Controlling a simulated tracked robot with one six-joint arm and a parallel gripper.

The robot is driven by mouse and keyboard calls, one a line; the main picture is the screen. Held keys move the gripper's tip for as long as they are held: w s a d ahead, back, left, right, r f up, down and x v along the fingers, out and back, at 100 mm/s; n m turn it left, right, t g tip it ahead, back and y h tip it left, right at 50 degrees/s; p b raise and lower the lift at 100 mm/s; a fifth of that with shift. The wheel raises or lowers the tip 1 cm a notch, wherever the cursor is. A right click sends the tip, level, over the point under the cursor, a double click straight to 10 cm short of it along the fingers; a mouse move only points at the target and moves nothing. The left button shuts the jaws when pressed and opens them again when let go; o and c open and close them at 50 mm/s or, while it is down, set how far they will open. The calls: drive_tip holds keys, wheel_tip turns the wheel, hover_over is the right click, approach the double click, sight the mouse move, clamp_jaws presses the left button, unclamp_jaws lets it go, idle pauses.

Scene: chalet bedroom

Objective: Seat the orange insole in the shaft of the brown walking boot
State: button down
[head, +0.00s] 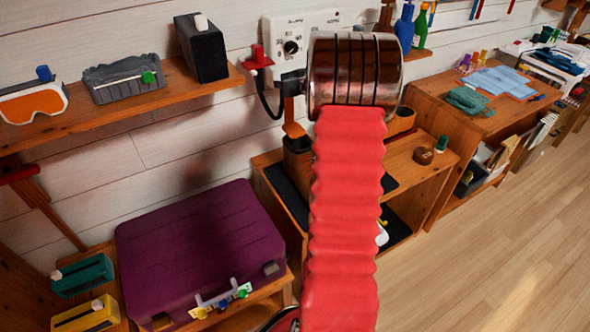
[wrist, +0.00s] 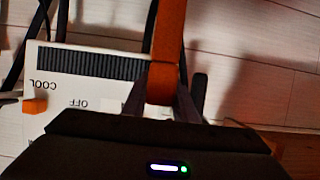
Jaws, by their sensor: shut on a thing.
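The orange insole (head: 294,129) hangs down from my gripper (head: 289,98) in the head view. In the wrist view the insole (wrist: 169,40) is a long orange strip running up from between the fingers of my gripper (wrist: 165,98), which is shut on it. The brown walking boot (head: 298,160) stands on a dark mat on the wooden shelf, directly below the insole in the head view. The insole's lower end shows at the top of the shaft; I cannot tell whether it is inside. The boot's lower part is partly hidden by my red arm. I cannot make out the boot in the wrist view.
A white control panel (head: 303,38) is on the wall behind my gripper. A wall shelf (head: 130,103) with a black box (head: 202,48) is at left. A purple suitcase (head: 195,250) lies below. The floor at right is clear.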

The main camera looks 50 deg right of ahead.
sight(293, 120)
drive_tip(key=f, duration=0.9)
drive_tip(key=s+d+f, duration=0.1)
drive_tip(key=f, duration=0.4)
drive_tip(key=shift+f, duration=0.1)
drive_tip(key=shift+f, duration=1.95)
drive_tip(key=c, duration=1.4)
unclamp_jaws()
drive_tip(key=shift+c, duration=0.2)
drive_tip(key=v, duration=1.2)
drive_tip(key=shift+a+r, duration=0.1)
